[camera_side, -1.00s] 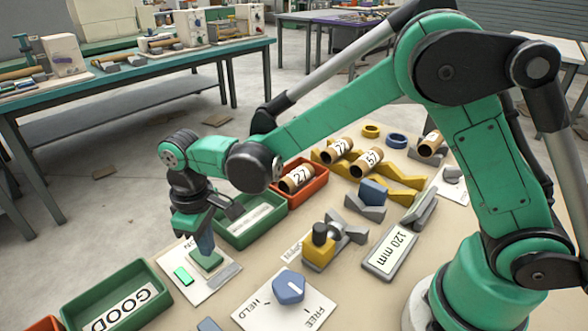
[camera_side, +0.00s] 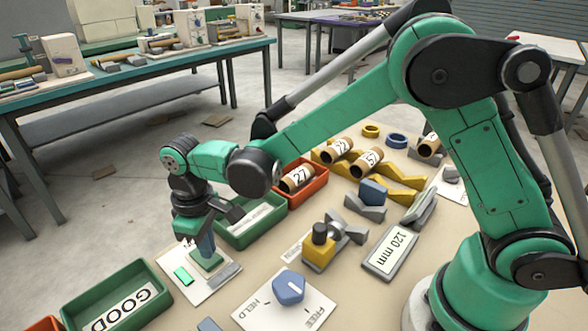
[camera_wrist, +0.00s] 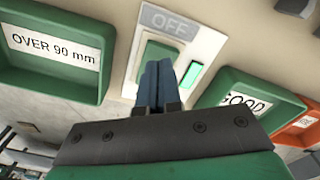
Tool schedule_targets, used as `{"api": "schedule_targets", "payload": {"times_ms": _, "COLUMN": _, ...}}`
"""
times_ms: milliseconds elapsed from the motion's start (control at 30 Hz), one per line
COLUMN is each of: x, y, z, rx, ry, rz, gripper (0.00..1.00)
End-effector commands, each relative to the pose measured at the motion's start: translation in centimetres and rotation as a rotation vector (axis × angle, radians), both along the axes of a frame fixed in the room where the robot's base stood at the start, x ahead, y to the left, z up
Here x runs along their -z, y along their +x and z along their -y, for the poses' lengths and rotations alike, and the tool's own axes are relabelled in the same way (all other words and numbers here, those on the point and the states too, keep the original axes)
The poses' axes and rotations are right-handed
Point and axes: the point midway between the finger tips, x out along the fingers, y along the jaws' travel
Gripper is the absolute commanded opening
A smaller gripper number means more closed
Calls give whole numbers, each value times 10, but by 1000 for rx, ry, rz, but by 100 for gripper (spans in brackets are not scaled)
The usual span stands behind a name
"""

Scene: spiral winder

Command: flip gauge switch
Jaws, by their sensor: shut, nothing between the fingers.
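The switch is a green rocker (camera_side: 207,262) on a pale plate (camera_side: 193,289), beside a bright green lamp (camera_side: 184,276). In the wrist view the rocker (camera_wrist: 159,54) lies between a grey OFF label (camera_wrist: 167,23) and my gripper, with the bright green lamp (camera_wrist: 191,75) to its right. My gripper (camera_side: 207,251) is shut and empty, pointing down onto the rocker. In the wrist view its blue fingertips (camera_wrist: 157,68) are together and overlap the rocker's lower part. They seem to touch it, but I cannot tell if they press. The fingers hide part of the rocker and plate.
A green GOOD tray (camera_side: 148,272) is left of the plate, and a green OVER 90 mm tray (camera_wrist: 108,38) is on its other side. A blue HELD/FREE knob (camera_side: 289,287) and a yellow clamp block (camera_side: 318,250) stand to the right. A red tray (camera_side: 322,183) holds tube 27.

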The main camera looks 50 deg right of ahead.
Motion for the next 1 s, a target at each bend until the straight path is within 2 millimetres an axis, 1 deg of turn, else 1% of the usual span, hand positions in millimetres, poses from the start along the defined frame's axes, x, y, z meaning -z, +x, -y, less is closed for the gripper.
{"api": "schedule_targets", "payload": {"times_ms": 1000, "x": 15, "y": 0, "z": 0, "rx": 0, "ry": 0, "rz": 0, "gripper": 0}}
